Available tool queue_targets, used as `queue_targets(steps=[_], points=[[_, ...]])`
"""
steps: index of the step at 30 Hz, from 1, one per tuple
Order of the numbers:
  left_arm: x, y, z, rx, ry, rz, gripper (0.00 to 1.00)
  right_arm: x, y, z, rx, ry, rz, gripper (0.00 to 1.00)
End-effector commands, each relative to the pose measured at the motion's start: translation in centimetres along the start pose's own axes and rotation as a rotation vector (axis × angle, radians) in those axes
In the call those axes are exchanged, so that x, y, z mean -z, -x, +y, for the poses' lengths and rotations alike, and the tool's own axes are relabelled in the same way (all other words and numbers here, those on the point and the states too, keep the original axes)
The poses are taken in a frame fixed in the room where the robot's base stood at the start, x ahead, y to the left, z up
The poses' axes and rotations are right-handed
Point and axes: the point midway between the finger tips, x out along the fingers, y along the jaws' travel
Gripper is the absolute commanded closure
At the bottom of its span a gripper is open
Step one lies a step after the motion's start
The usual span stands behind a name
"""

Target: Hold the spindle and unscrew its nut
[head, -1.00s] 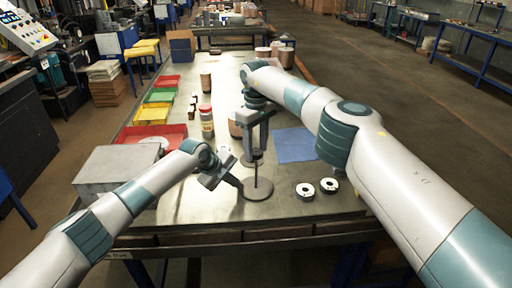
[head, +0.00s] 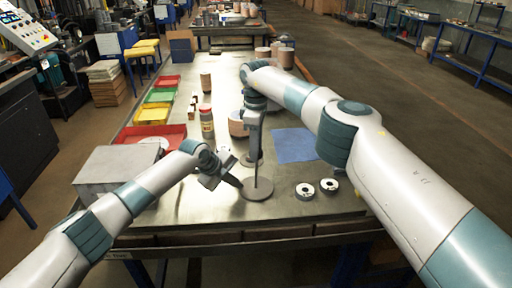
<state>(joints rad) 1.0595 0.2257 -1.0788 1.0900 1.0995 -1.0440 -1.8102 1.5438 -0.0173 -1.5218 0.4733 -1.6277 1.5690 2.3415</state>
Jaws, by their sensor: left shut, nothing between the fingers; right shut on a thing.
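The spindle (head: 257,182) stands upright on its round grey base (head: 258,193) near the front of the table. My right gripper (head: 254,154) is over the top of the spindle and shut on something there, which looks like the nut. The fingers hide the nut. My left gripper (head: 238,184) is shut and empty, just left of the spindle's rod and above its base. I cannot tell whether its tips touch the rod.
A blue cloth (head: 295,145) lies behind the discs. Red, yellow and green trays (head: 158,114) line the left side, with a grey box (head: 112,167) in front. A red-capped bottle (head: 207,122) stands left of my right gripper.

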Motion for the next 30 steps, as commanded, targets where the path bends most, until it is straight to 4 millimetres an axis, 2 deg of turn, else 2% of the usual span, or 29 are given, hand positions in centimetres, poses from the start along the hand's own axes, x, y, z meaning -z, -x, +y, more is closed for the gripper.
queue_targets(steps=[30], points=[[0.03,-0.12,0.18,-0.003,0.001,0.001,1.0,0.0,-0.09,-0.08,0.002,1.066,0.0,0.83]])
